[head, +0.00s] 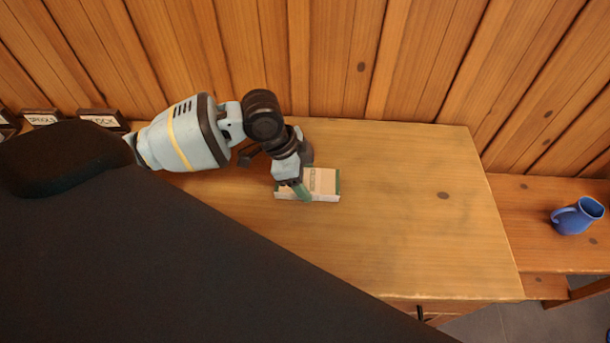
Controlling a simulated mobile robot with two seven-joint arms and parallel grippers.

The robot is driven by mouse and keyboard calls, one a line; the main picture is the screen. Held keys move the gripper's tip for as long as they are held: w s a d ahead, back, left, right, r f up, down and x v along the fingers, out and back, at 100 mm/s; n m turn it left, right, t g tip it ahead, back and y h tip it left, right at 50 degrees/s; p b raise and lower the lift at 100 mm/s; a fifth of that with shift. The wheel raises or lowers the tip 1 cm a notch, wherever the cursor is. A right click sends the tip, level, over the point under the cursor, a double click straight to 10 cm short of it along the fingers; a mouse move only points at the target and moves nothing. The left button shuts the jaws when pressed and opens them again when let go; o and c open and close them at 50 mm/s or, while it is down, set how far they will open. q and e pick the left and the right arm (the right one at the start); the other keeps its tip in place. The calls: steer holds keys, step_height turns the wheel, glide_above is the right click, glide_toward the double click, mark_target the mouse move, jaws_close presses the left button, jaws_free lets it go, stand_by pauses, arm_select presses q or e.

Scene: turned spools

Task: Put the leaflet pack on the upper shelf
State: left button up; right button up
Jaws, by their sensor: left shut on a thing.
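The leaflet pack (322,182) is a small flat block, cream on top with green edges and a white front side. It lies on or just above the wooden surface, near the middle of the head view. My left gripper (298,188) comes in from the left and is shut on the left part of the pack, covering some of it. I cannot tell whether the pack touches the wood. My right gripper is not in view. I cannot make out which surface is the upper shelf.
The wooden top (430,210) is bare right of the pack. A lower wooden surface (520,210) at the right holds a blue jug (577,216). Small dark-framed signs (103,119) stand at the far left. A plank wall (340,60) closes the back.

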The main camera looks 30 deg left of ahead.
arm_select(q)
steer(key=shift+f, duration=0.1)
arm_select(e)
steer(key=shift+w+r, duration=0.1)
arm_select(q)
steer(key=o, duration=1.1)
steer(key=shift+c, duration=0.2)
steer(key=shift+r, duration=0.3)
steer(key=p+v, duration=0.1)
steer(key=v, duration=1)
steer(key=shift+r, duration=0.35)
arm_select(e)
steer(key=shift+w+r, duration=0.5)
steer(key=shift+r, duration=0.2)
arm_select(q)
steer(key=shift+a, duration=0.1)
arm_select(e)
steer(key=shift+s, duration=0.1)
